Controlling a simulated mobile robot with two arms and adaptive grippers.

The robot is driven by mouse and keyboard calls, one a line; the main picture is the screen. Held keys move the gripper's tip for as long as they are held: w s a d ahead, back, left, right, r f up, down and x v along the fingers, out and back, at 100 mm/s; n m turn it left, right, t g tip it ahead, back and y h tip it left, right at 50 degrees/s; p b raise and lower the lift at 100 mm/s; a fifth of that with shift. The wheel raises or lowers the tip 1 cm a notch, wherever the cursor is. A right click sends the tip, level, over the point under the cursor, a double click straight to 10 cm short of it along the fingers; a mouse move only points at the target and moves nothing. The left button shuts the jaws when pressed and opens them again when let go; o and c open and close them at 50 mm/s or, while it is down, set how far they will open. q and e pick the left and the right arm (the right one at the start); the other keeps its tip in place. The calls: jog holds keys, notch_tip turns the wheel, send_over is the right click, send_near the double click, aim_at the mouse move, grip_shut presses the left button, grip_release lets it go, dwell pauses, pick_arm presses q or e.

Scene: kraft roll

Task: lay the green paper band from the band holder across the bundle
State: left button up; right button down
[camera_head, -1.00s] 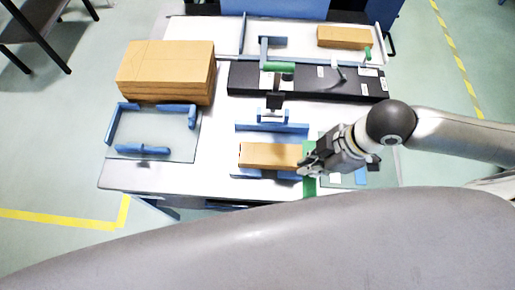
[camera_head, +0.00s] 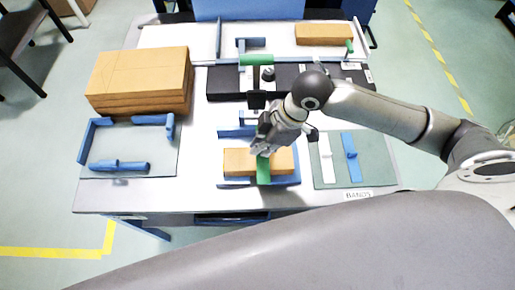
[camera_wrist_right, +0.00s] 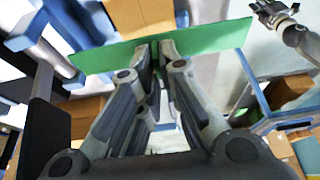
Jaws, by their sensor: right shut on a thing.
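The bundle (camera_head: 238,162) is a tan kraft block lying in a blue cradle (camera_head: 237,184) at the table's front middle. My right gripper (camera_head: 264,146) is over the bundle's back edge, shut on the green paper band (camera_head: 263,172). The band runs front to back over the bundle's middle; I cannot tell whether it touches the top. In the right wrist view, the band (camera_wrist_right: 215,37) stretches crosswise between the closed fingertips (camera_wrist_right: 155,48). The band holder, a grey-green mat (camera_head: 375,150) labelled BANDS, lies to the right.
A white strip (camera_head: 326,158) and a blue strip (camera_head: 351,158) lie on the mat. A tall kraft stack (camera_head: 138,75) stands at the back left, behind a blue-framed tray (camera_head: 150,145). A black fixture (camera_head: 225,84) and a green-handled bar (camera_head: 256,60) stand behind the cradle.

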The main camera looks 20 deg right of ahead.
jog(key=shift+w+a+f, duration=0.2)
jog(key=shift+w+f, duration=0.1)
jog(key=shift+f, duration=0.2)
jog(key=shift+w+a+f, duration=0.15)
jog(key=shift+w+f, duration=0.15)
jog(key=shift+f, duration=0.15)
notch_tip(320, 180, down, 3)
jog(key=shift+w+p, duration=0.15)
jog(key=shift+p, duration=0.4)
jog(key=shift+f, duration=0.15)
jog(key=shift+f, duration=0.2)
jog(key=c, duration=1.6)
grip_release()
jog(key=shift+r, duration=0.15)
